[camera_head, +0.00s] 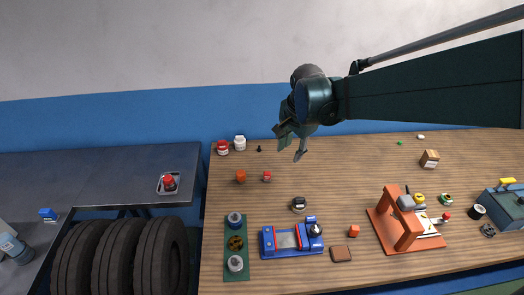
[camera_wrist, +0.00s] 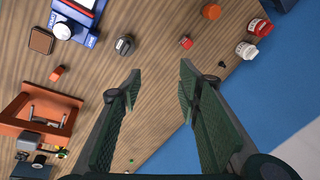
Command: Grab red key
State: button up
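I cannot make out a clear key shape among the small red things. A small red piece with a pale part (camera_head: 267,176) stands on the wooden table; it also shows in the wrist view (camera_wrist: 185,42), beyond my fingertips. An orange-red piece (camera_head: 241,176) is to its left. A small orange-red block (camera_head: 353,231) is nearer the table's front edge, and a red item (camera_head: 169,181) sits in a tray at the left. My gripper (camera_head: 290,143) is above the table's back edge. Its fingers are wide apart and empty in the wrist view (camera_wrist: 160,71).
Red (camera_head: 222,148) and white (camera_head: 240,143) jars stand at the back left. A blue device (camera_head: 291,241), an orange press (camera_head: 404,222) and a green plate (camera_head: 237,265) occupy the front. The back middle-right of the wooden table (camera_head: 350,165) is mostly clear. A blue-banded wall is behind.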

jog(key=w+a+f+m+g, duration=0.2)
jog(key=w+a+f+m, duration=0.15)
jog(key=w+f, duration=0.55)
jog(key=m+b, duration=0.1)
jog(key=m, duration=0.3)
send_over(267, 173)
jog(key=shift+g, duration=0.4)
jog(key=f, duration=1)
jog(key=shift+d+f, duration=0.1)
jog(key=shift+d, duration=0.15)
jog(key=shift+w+a+f+m, duration=0.1)
jog(key=shift+w+f+m, duration=0.05)
jog(key=shift+f+m, duration=0.3)
jog(key=shift+f, duration=0.15)
jog(key=shift+f, duration=1.2)
jog(key=shift+f, duration=2.6)
